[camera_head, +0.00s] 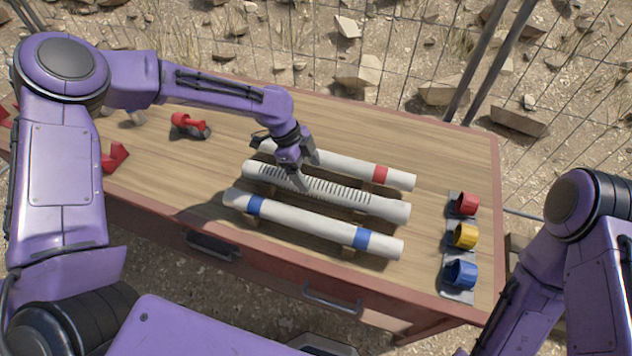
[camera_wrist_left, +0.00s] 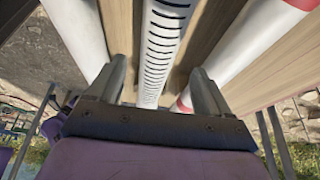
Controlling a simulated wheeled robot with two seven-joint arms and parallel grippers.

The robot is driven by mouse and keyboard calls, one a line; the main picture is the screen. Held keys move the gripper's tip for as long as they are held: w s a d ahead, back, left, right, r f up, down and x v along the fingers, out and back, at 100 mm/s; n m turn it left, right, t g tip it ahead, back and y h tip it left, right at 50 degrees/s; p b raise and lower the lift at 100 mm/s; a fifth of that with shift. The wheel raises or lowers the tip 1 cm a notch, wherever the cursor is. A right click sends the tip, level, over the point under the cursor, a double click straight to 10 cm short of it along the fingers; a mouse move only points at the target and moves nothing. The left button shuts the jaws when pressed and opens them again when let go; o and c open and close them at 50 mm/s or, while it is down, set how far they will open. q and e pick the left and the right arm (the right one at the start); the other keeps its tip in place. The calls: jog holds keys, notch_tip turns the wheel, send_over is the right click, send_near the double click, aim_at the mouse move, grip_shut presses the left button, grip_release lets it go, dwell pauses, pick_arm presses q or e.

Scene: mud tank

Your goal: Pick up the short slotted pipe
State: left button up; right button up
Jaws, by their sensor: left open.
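The slotted pipe (camera_head: 340,192) is white with a row of dark slots. It lies in the middle of three parallel pipes on the wooden table. My left gripper (camera_head: 303,178) is over its slotted part and pointing down. In the left wrist view the slotted pipe (camera_wrist_left: 162,50) runs between the two open fingers of my left gripper (camera_wrist_left: 162,88), with a gap visible on each side. I cannot tell how far the fingertips reach down beside it. My right arm shows at the right edge, but its gripper is out of view.
A white pipe with a red band (camera_head: 350,168) lies behind, and one with blue bands (camera_head: 310,227) in front, both close beside the slotted pipe. Red (camera_head: 465,205), yellow (camera_head: 465,236) and blue (camera_head: 460,273) ring holders stand at the right. A red clamp-like part (camera_head: 188,124) lies left.

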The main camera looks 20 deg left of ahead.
aim_at(313, 182)
pick_arm(q)
jog(key=p+x, duration=0.2)
jog(key=x, duration=0.4)
jog(key=shift+s+f, duration=0.1)
jog(key=shift+f, duration=0.1)
jog(key=shift+r, duration=0.1)
jog(key=c, duration=1.3)
